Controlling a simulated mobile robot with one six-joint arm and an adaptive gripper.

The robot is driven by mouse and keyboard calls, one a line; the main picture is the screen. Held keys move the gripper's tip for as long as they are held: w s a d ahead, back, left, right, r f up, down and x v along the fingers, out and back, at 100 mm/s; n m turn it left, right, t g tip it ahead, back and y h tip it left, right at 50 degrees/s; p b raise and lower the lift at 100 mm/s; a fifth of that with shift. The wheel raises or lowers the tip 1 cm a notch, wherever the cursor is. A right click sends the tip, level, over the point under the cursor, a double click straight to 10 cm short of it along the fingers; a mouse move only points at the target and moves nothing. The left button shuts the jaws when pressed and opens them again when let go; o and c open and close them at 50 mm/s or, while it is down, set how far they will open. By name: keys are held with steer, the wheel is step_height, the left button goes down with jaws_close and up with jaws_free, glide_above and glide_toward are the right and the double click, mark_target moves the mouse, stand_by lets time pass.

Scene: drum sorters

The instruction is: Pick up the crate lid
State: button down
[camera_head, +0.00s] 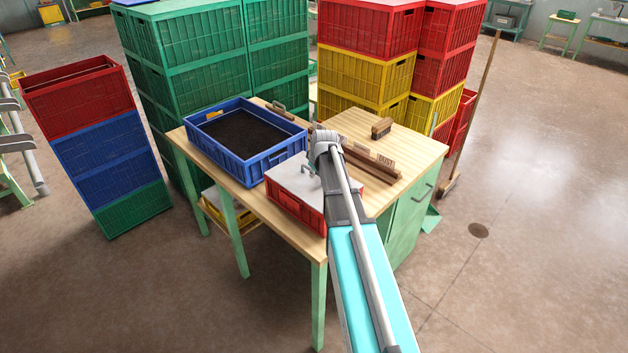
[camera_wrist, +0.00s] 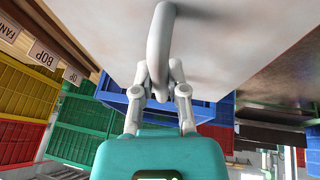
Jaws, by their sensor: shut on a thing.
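The red crate (camera_head: 285,203) stands on the wooden table, in front of the blue crate. Its flat pale grey lid (camera_head: 288,178) lies on top, and I see no clear gap between them. The lid (camera_wrist: 260,30) fills the top of the wrist view, with its curved pale handle (camera_wrist: 160,45) in the middle. My gripper (camera_head: 313,171) is over the lid in the head view, and my arm hides the lid's right part. In the wrist view, the fingers of my gripper (camera_wrist: 160,92) are closed on the handle.
A blue crate (camera_head: 213,156) with dark contents stands behind on the table (camera_head: 240,190). A wooden rack with labels (camera_head: 372,160) and a brush (camera_head: 381,128) lie to the right. Stacks of green (camera_head: 200,75), red and yellow crates (camera_head: 365,78) stand close behind. Open floor lies in front.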

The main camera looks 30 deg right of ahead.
steer(key=shift+r, duration=0.1)
stand_by(0.3)
step_height(320, 180, up, 3)
steer(key=p, duration=0.3)
steer(key=shift+r, duration=0.1)
steer(key=s+a+r+p, duration=0.2)
steer(key=s+r+p, duration=0.7)
steer(key=s, duration=0.5)
steer(key=shift+r+p, duration=0.35)
steer(key=shift+p, duration=0.15)
